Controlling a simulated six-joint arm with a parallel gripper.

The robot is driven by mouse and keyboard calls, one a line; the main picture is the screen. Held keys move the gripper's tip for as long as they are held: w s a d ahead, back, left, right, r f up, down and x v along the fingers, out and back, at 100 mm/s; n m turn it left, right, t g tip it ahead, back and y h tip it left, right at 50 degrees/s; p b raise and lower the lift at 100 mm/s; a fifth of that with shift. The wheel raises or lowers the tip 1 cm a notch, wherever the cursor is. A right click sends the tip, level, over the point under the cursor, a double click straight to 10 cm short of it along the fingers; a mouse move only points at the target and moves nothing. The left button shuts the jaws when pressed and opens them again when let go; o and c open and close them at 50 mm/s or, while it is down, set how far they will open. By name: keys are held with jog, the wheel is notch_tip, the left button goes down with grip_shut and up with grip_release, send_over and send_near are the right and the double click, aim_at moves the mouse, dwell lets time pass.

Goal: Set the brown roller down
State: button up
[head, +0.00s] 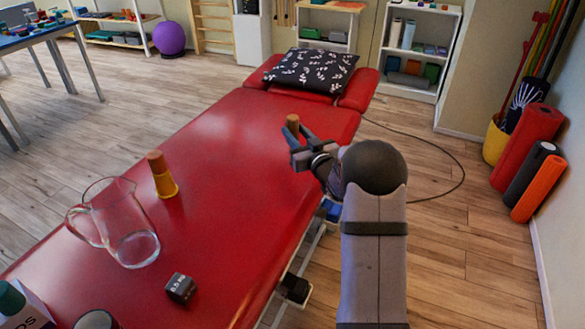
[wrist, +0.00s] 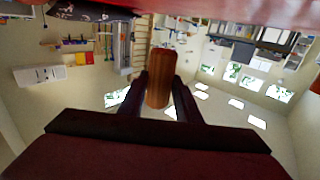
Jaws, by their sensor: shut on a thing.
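The brown roller (wrist: 161,78) is a small wood-brown cylinder held between the two fingers of my gripper (wrist: 160,100) in the wrist view. In the head view the roller (head: 292,124) stands upright at the tip of my gripper (head: 297,138), over the right part of the red treatment table (head: 225,140). My gripper is shut on it.
On the table are an orange-brown cylinder on a yellow base (head: 162,175), a clear glass jug (head: 125,225), a dark cube (head: 180,287) and a patterned black pillow (head: 312,68). Rolled mats (head: 527,140) stand by the right wall.

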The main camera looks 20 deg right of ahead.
jog(key=shift+f, duration=4.8)
jog(key=shift+f+b, duration=0.15)
jog(key=shift+b, duration=0.2)
jog(key=o, duration=1.1)
jog(key=shift+c, duration=0.2)
jog(key=s, duration=0.2)
jog(key=s+d, duration=0.1)
jog(key=s, duration=0.2)
jog(key=shift+s+f, duration=0.1)
jog(key=shift+s, duration=0.2)
jog(key=shift+o, duration=0.5)
jog(key=shift+s, duration=0.85)
